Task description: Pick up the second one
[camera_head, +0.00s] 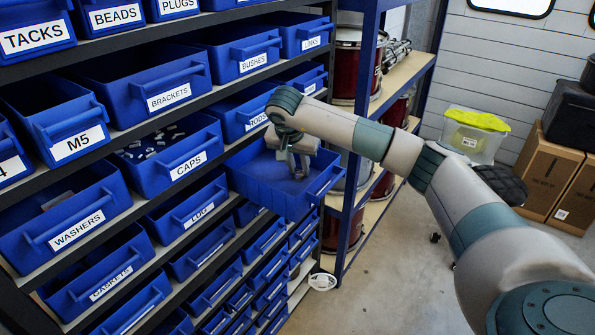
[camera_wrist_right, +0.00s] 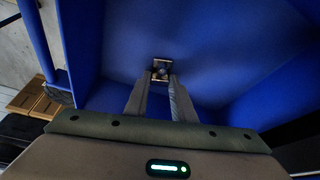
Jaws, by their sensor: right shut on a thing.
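My right gripper (camera_head: 299,172) reaches down into a blue bin (camera_head: 262,180) that is pulled out of the rack. In the right wrist view its two fingers (camera_wrist_right: 161,82) are shut on a small dark, squarish part (camera_wrist_right: 161,70) with a pale edge and a round centre. The part is at the fingertips, above or against the bin's blue floor; I cannot tell which. In the head view the part is too small to make out. No other loose part shows inside this bin. My left gripper is in neither view.
Labelled blue bins fill the rack, among them CAPS (camera_head: 175,158) with several small parts, BRACKETS (camera_head: 140,85) and WASHERS (camera_head: 65,220). A blue shelf post (camera_head: 357,150) stands right of the pulled-out bin. Cardboard boxes (camera_head: 548,170) and a clear tub (camera_head: 470,140) stand at right.

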